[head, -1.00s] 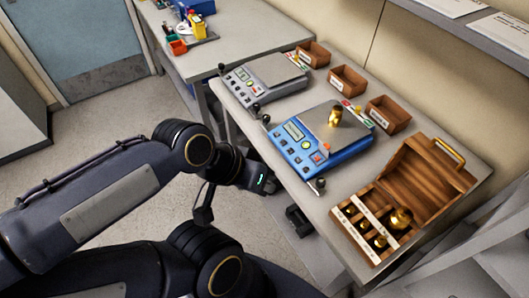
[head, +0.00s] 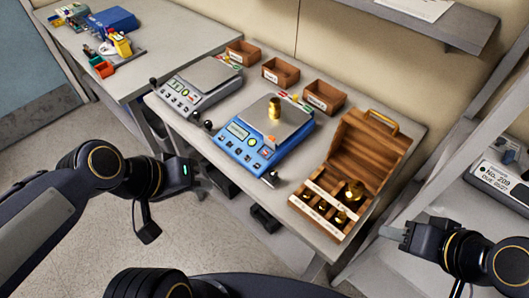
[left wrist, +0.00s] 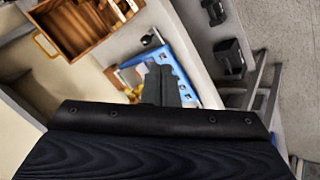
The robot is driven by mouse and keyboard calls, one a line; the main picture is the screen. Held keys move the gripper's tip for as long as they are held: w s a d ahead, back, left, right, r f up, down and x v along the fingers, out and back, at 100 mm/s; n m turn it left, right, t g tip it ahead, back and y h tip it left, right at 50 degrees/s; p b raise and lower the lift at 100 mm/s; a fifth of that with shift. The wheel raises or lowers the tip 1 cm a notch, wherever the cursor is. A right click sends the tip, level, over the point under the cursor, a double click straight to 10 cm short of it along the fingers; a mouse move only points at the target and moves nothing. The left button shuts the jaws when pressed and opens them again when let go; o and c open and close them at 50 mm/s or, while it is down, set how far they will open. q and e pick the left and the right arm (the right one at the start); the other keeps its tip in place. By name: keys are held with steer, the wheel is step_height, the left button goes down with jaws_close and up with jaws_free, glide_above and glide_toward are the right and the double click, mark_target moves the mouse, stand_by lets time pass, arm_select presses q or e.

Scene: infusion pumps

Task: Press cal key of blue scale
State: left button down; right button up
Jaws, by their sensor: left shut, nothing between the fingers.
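The blue scale (head: 243,152) stands on the bench, its display and key row facing the front edge. A brass weight (head: 274,107) stands on its metal pan. The key labels are too small to read, so I cannot tell which is the cal key. My left gripper (head: 197,168) is shut and empty, in front of the bench edge, left of the blue scale and apart from it. In the left wrist view its dark fingers (left wrist: 160,86) partly cover the blue scale (left wrist: 181,80). My right gripper (head: 392,231) is at the lower right, away from the scale; its jaw gap is unclear.
A grey scale (head: 194,86) stands left of the blue one. Several small wooden trays (head: 281,71) line the back. An open wooden weight case (head: 361,150) stands at the right. Two dark objects sit low by the bench front, one at the middle (head: 264,218). Floor at left is clear.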

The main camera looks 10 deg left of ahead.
arm_select(q)
steer(key=w+d+f+n+h+b, duration=0.1)
steer(key=w+d+n+h, duration=0.15)
steer(key=w, duration=0.35)
steer(key=w+d+f+n+h, duration=0.1)
steer(key=w+d+n, duration=0.15)
steer(key=w, duration=0.35)
steer(key=n+t, duration=0.2)
steer(key=n, duration=0.5)
glide_above(265, 152)
steer(key=s+a, duration=0.3)
step_height(265, 152, down, 3)
steer(key=shift+s+f+h, duration=0.15)
steer(key=shift+s+h, duration=0.05)
steer(key=shift+h, duration=0.25)
steer(key=shift+d+f+b, duration=0.1)
steer(key=shift+f+b, duration=0.05)
steer(key=shift+b, duration=0.25)
steer(key=f+b, duration=0.2)
steer(key=w+f+b, duration=0.1)
steer(key=f+b, duration=0.1)
steer(key=f, duration=0.1)
steer(key=d+f+b, duration=0.1)
steer(key=f+b, duration=0.1)
steer(key=shift+w+f+b, duration=0.35)
steer(key=shift+w+d+f, duration=0.15)
steer(key=shift+f, duration=0.15)
steer(key=shift+b, duration=0.3)
steer(key=shift+f+b, duration=0.35)
steer(key=shift+b, duration=0.1)
